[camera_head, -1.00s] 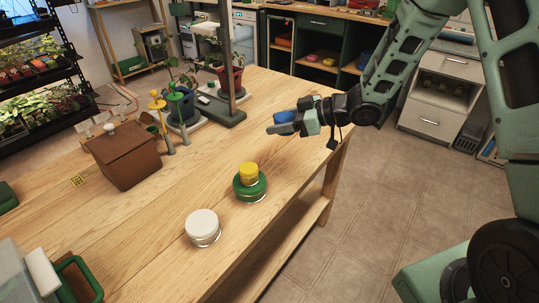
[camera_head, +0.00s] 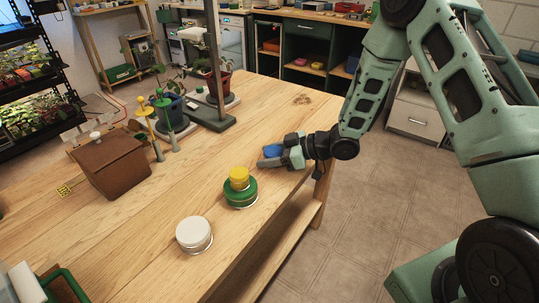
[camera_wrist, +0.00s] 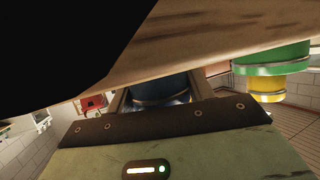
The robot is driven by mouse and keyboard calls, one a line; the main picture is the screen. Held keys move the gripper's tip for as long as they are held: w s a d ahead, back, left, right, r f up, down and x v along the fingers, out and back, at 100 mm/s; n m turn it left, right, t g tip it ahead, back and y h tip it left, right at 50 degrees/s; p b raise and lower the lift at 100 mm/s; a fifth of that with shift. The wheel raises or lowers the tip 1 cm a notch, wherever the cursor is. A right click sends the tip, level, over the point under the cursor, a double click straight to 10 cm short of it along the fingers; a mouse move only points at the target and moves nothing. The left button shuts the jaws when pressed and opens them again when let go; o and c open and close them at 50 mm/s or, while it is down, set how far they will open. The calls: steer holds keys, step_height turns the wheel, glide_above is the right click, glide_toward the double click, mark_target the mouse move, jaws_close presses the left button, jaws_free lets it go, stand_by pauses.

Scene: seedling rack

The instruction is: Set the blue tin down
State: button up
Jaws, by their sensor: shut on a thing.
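The blue tin (camera_head: 274,150) is between the fingers of my gripper (camera_head: 269,160), which is shut on it near the right edge of the wooden table (camera_head: 130,235). In the wrist view, the blue tin (camera_wrist: 160,90) shows between the fingers, partly hidden by the gripper body. I cannot tell whether its base touches the table. A larger green tin (camera_head: 240,194) stands on the table just left of my gripper, with a small yellow tin (camera_head: 239,178) stacked on top. A white-lidded tin (camera_head: 194,234) stands nearer, apart from that stack.
A brown wooden box (camera_head: 112,165) with a white knob stands at left. Behind it are yellow and green posts (camera_head: 163,122) and potted plants by a grey stand (camera_head: 212,118). Bare table lies behind my gripper and around the white tin.

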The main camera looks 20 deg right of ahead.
steer(key=shift+f, duration=0.15)
steer(key=o, duration=1)
steer(key=shift+s+d+r, duration=0.1)
steer(key=shift+d+r, duration=0.1)
steer(key=shift+r, duration=0.05)
steer(key=v, duration=1.1)
steer(key=a+r+h, duration=0.1)
steer(key=w+a+r+h, duration=0.1)
steer(key=a, duration=0.1)
steer(key=w+a+r+h, duration=0.1)
steer(key=a+h, duration=0.1)
steer(key=shift+w+m, duration=0.1)
steer(key=shift+m, duration=0.3)
steer(key=s+a+r+m+g+h, duration=0.1)
steer(key=s+a+r+g+h, duration=0.1)
steer(key=s, duration=0.8)
steer(key=s+a+r+m+g+h, duration=0.1)
steer(key=s+a, duration=0.3)
steer(key=s, duration=0.6)
steer(key=s+a+r+m+g+h, duration=0.1)
steer(key=s+a+r+g+h, duration=0.2)
steer(key=s, duration=0.7)
steer(key=shift+a+r+g+h, duration=0.4)
steer(key=shift+a+r+g, duration=0.1)
steer(key=shift+r, duration=0.1)
